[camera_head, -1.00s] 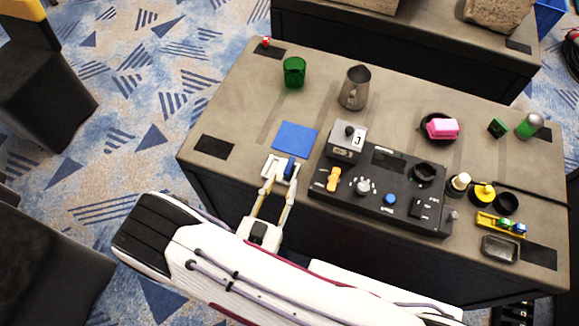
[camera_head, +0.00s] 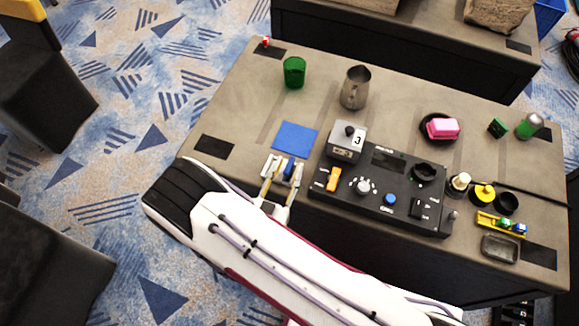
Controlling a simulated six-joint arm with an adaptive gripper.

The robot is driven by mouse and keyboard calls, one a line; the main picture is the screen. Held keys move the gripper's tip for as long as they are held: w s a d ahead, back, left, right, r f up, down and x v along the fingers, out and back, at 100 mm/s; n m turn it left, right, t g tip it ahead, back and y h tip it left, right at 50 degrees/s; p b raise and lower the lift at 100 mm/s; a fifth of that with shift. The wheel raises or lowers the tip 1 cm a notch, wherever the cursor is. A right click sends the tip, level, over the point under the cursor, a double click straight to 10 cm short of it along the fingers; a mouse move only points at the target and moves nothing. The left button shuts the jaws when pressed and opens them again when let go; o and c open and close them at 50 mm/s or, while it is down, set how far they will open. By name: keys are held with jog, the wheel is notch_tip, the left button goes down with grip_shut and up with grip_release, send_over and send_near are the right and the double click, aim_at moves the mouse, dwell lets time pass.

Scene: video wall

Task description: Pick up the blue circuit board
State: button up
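A flat blue square (camera_head: 295,138) lies on the table left of the black control panel. A small, narrow blue piece (camera_head: 288,168) shows just in front of it, between my fingertips. I cannot tell for sure which of the two is the circuit board. My gripper (camera_head: 283,169) is at the table's front edge, just in front of the flat square. Its two fingers are spread apart, one on each side of the small blue piece. I cannot tell whether either finger touches it. The arm and fingers hide part of the table edge.
The control panel (camera_head: 388,213) with knobs and a grey box (camera_head: 345,146) stands close to the right of my gripper. A green cup (camera_head: 294,72) and a metal pitcher (camera_head: 355,88) stand farther back. A yellow tray (camera_head: 487,220) holds small parts at right. The table's left side is mostly clear.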

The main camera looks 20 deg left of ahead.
aim_at(287, 169)
jog(key=shift+c, duration=0.5)
grip_shut()
jog(key=shift+r, duration=0.2)
jog(key=shift+r, duration=4.8)
